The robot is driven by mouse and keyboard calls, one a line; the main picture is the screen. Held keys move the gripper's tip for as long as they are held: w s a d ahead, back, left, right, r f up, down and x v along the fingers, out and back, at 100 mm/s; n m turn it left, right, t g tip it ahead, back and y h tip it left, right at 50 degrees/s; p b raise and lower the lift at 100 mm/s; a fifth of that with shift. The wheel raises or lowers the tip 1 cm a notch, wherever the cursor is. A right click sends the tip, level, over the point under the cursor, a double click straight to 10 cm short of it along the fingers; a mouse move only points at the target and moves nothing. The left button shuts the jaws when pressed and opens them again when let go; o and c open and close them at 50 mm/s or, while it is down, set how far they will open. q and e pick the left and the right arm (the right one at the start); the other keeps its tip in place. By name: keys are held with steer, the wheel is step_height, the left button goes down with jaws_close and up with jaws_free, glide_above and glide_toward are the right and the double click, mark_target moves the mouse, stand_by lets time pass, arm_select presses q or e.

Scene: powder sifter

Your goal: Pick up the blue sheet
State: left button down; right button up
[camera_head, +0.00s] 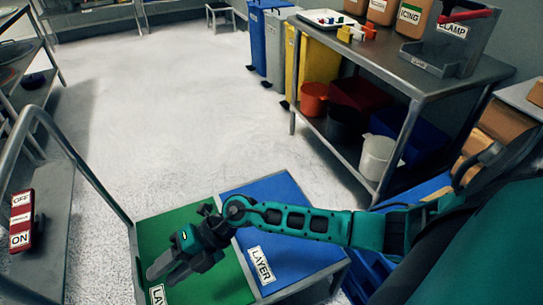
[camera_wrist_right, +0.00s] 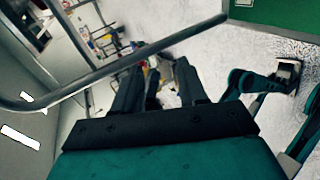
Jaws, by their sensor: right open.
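The blue sheet (camera_head: 283,205) lies flat with a white LAYER label on its front left part, right of the green sheet (camera_head: 153,232) in the head view. My right arm crosses above the blue sheet and hides a band of it. My right gripper (camera_head: 165,270) is over the green sheet, left of the blue one, and open with nothing seen between its fingers. In the wrist view the right gripper's fingers (camera_wrist_right: 160,82) stand apart, and a corner of the green sheet (camera_wrist_right: 275,12) shows at top right. My left gripper is not identifiable in either view.
A curved metal rail (camera_head: 85,165) runs left of the sheets. A red ON/OFF switch box (camera_head: 22,220) is at far left. A metal table (camera_head: 385,60) with containers stands at upper right, with blue, grey and yellow bins (camera_head: 318,65) beside it. The middle floor is clear.

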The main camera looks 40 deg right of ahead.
steer(key=w+d+f+n+g+h+b, duration=0.1)
steer(key=w+d+f+n+h+b, duration=0.1)
steer(key=d+f+h, duration=0.45)
steer(key=h+b, duration=0.5)
steer(key=h, duration=0.1)
glide_above(239, 242)
steer(key=shift+n+y, duration=0.25)
steer(key=shift+n, duration=0.15)
steer(key=f, duration=1)
steer(key=shift+s+d, duration=0.3)
steer(key=shift+f, duration=0.55)
steer(key=f, duration=0.1)
steer(key=f+b, duration=0.2)
steer(key=shift+w+a+f, duration=0.1)
steer(key=shift+a+f, duration=0.2)
steer(key=shift+f, duration=0.1)
steer(key=shift+w+f+b, duration=0.1)
steer(key=shift+f+b, duration=0.2)
arm_select(q)
step_height(239, 242, down, 5)
steer(key=w+d+h, duration=0.1)
steer(key=d, duration=0.1)
steer(key=shift+w+d+f, duration=0.2)
steer(key=shift+w+d, duration=0.05)
steer(key=shift+d, duration=0.05)
